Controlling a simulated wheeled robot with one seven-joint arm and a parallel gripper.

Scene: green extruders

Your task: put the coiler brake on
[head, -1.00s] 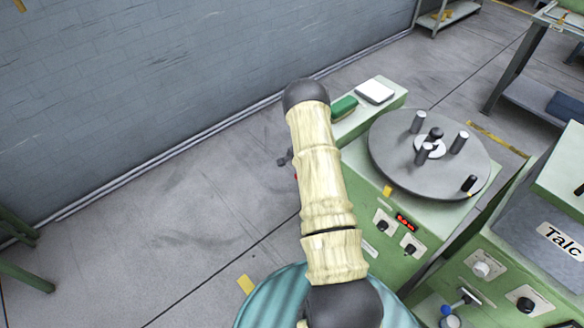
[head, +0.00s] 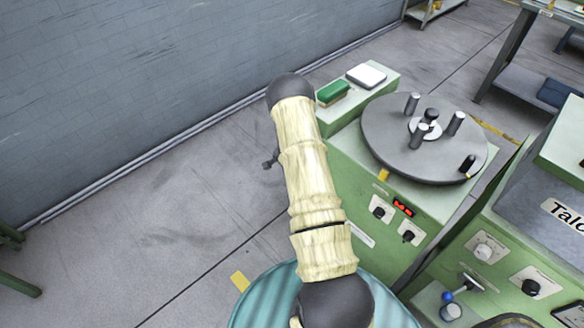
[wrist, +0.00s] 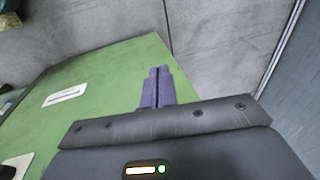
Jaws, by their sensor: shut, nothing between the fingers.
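The coiler is the green cabinet (head: 345,160) with a round grey turntable (head: 385,140) on top, right of my arm in the head view. Upright pegs stand on the turntable. A small dark piece (head: 270,160) shows left of my arm; I cannot tell whether it is a brake lever or part of my gripper. No brake is clearly identifiable. In the wrist view my gripper (wrist: 157,70) has purple fingers closed together and empty. They are in front of a green panel (wrist: 105,75) with a white label (wrist: 64,96), near its edge. I cannot tell whether they touch it.
A green brush (head: 332,92) and a white pad (head: 366,76) lie on the cabinet's rear ledge. A talc machine (head: 515,210) stands at right.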

